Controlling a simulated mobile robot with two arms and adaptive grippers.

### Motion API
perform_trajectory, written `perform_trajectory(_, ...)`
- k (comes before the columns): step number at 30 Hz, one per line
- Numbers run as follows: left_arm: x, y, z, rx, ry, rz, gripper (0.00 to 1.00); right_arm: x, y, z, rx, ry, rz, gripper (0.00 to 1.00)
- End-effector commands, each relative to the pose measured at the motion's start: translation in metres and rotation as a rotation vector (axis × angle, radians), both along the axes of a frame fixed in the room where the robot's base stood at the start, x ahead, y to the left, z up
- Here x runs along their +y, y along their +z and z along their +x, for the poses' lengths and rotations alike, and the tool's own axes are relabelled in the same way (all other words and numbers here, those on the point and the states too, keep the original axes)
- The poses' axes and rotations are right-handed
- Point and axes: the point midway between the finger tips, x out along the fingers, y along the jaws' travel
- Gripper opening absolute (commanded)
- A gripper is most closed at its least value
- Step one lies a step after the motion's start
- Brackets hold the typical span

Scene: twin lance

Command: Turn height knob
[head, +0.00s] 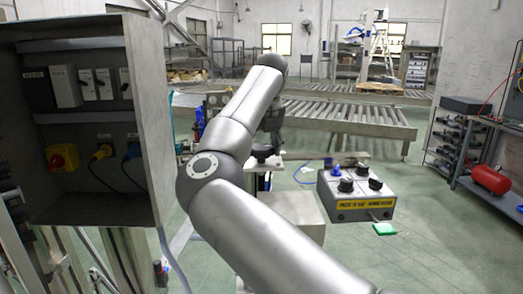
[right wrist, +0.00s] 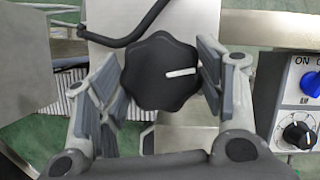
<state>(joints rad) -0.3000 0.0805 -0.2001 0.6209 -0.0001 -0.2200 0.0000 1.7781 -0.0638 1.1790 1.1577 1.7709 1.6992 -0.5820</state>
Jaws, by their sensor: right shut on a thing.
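The height knob (right wrist: 160,72) is a black, lobed knob with a white pointer mark, in the middle of the right wrist view. My right gripper (right wrist: 163,82) has its two grey padded fingers on either side of it and is shut on it. In the head view a black knob (head: 262,151) shows beside my right arm, which hides most of the gripper there. My left gripper is not in view.
A control box (head: 352,207) with black knobs and a blue button stands just right of my right arm. An open electrical cabinet (head: 150,120) is close on the left. A roller conveyor (head: 345,118) and a shelf with a red tank (head: 490,180) lie beyond.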

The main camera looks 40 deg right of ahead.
Motion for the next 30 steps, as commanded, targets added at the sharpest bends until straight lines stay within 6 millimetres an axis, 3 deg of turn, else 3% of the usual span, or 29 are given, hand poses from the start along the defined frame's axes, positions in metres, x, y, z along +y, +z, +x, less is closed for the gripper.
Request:
perform_trajectory(15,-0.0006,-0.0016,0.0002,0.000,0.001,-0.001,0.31,0.0002,0.0002,-0.0005,0.003,0.019,0.001,0.39)
perform_trajectory(16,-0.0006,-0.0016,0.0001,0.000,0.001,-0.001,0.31,0.0002,0.0002,-0.0005,0.003,0.019,0.000,0.65)
perform_trajectory(20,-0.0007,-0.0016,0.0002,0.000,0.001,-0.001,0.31,0.0002,0.0002,-0.0003,0.002,0.018,0.000,0.82)
perform_trajectory(30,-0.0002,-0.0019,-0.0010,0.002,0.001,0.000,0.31,0.0001,0.0004,-0.0003,0.001,0.018,0.000,0.84)
